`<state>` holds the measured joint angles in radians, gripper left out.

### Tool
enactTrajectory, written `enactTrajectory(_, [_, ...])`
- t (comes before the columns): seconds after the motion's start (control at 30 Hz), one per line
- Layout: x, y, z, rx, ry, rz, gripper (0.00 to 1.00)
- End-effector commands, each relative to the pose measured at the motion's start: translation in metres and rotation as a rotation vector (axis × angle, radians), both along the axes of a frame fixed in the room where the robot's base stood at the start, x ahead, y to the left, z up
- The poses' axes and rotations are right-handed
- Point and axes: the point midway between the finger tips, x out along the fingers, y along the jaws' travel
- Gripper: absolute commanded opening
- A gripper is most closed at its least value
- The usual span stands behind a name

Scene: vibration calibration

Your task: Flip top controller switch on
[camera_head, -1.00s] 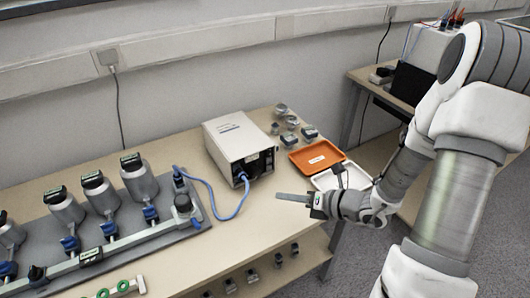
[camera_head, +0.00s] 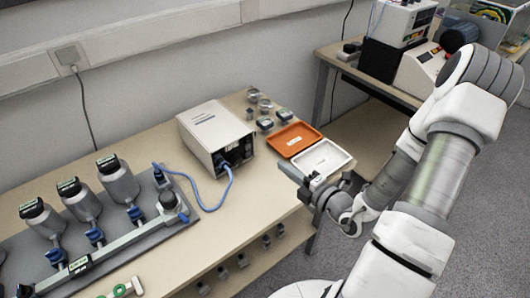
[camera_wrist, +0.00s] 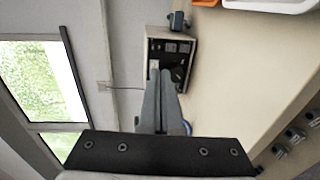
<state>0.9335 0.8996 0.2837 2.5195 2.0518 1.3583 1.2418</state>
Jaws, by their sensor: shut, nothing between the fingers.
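The controller is a white box (camera_head: 216,133) on the table, with a dark panel on its right-hand face and a blue cable at its lower corner. The wrist view shows this panel (camera_wrist: 170,49) facing the camera, with dark sockets or switches too small to tell apart. My gripper (camera_head: 287,170) is shut and empty, to the right of the controller and apart from it, beside the white tray. In the wrist view my gripper's fingers (camera_wrist: 160,74) point towards the panel and hide its lower part. The switch's position cannot be made out.
A white tray (camera_head: 338,166) and an orange tray (camera_head: 273,141) lie right of the controller. Several small metal pieces (camera_head: 265,124) stand behind. A grey rig with metal cylinders (camera_head: 118,181) fills the table's left. Bare tabletop (camera_head: 247,205) lies in front of the controller.

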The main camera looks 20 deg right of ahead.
Motion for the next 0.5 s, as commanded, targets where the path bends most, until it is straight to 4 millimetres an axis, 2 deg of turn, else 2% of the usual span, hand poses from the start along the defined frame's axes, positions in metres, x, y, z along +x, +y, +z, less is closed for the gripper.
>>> enactTrajectory(0.17, [0.023,0.012,-0.004,-0.001,-0.003,0.005,0.0])
enactTrajectory(0.5, [0.088,0.041,-0.013,-0.001,-0.003,0.005,0.0])
